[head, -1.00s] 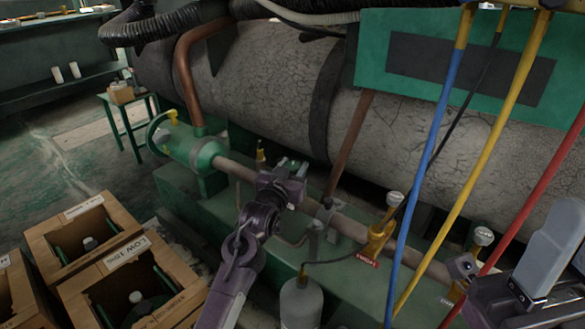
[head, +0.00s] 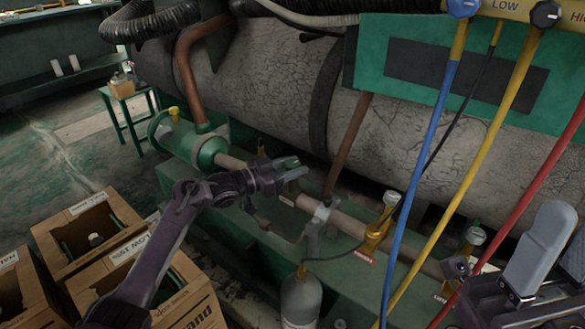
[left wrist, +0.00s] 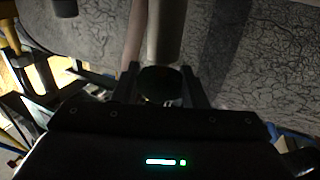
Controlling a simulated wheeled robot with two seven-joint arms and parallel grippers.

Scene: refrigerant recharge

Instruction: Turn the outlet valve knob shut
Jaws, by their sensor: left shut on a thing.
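My left gripper (head: 293,170) is at the pipe in the middle of the head view, its arm coming in from the lower left. In the left wrist view its two fingers stand on either side of a dark round knob (left wrist: 160,84), and it is shut on this outlet valve knob. A grey cylinder (left wrist: 164,35) rises beyond the knob there. In the head view the gripper hides the knob, so how far it is turned cannot be told. What looks like my right gripper (head: 530,265) is at the lower right; its jaws are unclear.
The large cracked grey tank (head: 265,80) lies behind the pipe. Blue (head: 425,165), yellow (head: 480,165) and red (head: 535,185) hoses hang on the right. A grey bottle (head: 300,302) stands in front.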

